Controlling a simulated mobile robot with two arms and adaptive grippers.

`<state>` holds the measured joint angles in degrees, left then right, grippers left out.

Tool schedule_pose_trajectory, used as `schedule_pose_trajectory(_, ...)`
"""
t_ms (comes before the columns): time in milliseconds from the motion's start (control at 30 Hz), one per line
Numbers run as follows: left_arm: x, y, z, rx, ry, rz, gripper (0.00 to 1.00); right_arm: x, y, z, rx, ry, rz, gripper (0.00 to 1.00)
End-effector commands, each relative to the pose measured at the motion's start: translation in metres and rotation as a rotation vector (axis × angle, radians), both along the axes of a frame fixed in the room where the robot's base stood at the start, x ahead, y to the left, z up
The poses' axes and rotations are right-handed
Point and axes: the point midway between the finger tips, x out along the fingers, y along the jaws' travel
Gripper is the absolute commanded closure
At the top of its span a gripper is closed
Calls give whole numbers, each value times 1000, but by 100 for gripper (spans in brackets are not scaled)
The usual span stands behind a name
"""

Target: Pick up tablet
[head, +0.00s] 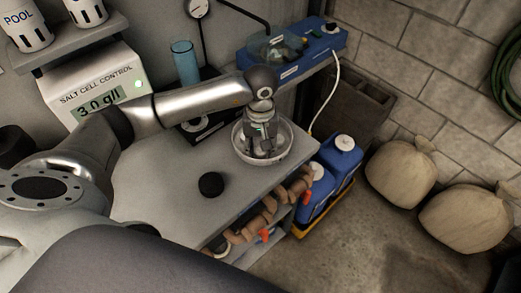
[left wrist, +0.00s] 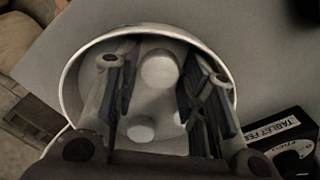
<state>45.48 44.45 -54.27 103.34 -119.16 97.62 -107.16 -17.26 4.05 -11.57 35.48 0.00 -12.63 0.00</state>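A white round bowl (head: 289,150) stands on the grey bench top, and its rim also shows in the left wrist view (left wrist: 68,88). Several pale round tablets lie inside it. The largest-looking tablet (left wrist: 159,71) shows between my left fingers, and another tablet (left wrist: 141,129) lies lower in the picture. My left gripper (head: 262,146) points down into the bowl. In the left wrist view its fingers (left wrist: 158,88) are apart, with no tablet visibly gripped. The fingers partly hide the bowl's inside. My right gripper is in neither view.
A black round knob-like piece (head: 210,184) lies on the bench (head: 165,190) near its front edge. Behind the bowl are a blue cylinder (head: 185,62), a black tablet feeder box (left wrist: 285,145) and a blue case (head: 312,40). Blue jugs (head: 338,158) stand right, below the bench.

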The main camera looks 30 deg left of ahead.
Motion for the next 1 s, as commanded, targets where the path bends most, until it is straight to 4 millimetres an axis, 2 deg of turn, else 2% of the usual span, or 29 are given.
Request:
schedule_pose_trajectory(33, 0, 0, 0, 0, 0, 0, 62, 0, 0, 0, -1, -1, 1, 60)
schedule_pose_trajectory(233, 0, 0, 0, 0, 0, 0, 86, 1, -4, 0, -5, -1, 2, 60)
schedule_pose_trajectory(667, 1, 0, 6, 0, -2, -1, 87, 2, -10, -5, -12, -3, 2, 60)
schedule_pose_trajectory(867, 1, 0, 27, 1, -6, -1, 87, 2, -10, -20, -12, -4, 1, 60)
schedule_pose_trajectory(1000, 2, -23, 55, -2, -9, -7, 87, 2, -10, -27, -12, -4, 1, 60)
